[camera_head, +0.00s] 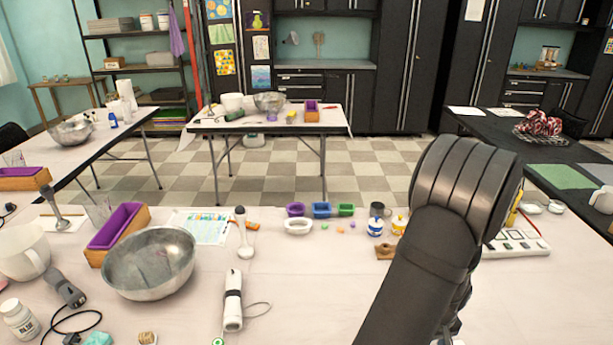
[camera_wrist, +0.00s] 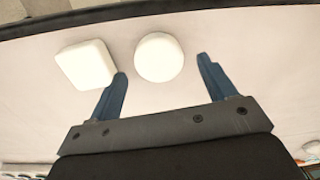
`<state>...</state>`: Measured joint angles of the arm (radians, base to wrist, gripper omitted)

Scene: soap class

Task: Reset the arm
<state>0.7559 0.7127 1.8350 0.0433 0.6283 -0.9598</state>
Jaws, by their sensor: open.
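My arm (camera_head: 440,235) rises from the bottom right of the head view, its thick grey joint standing over the table's right part. My gripper (camera_wrist: 163,78) shows only in the wrist view; my own arm hides it in the head view. Its two blue fingers are spread wide with nothing held between them. A round white piece (camera_wrist: 159,57) lies on the pale table (camera_wrist: 225,25) just beyond the fingers, in line with the gap. A square white piece (camera_wrist: 86,65) lies left of it, close to the left fingertip; I cannot tell if they touch.
Small colored molds (camera_head: 322,210) and paint jars (camera_head: 375,227) line the back. The table's front middle is mostly clear.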

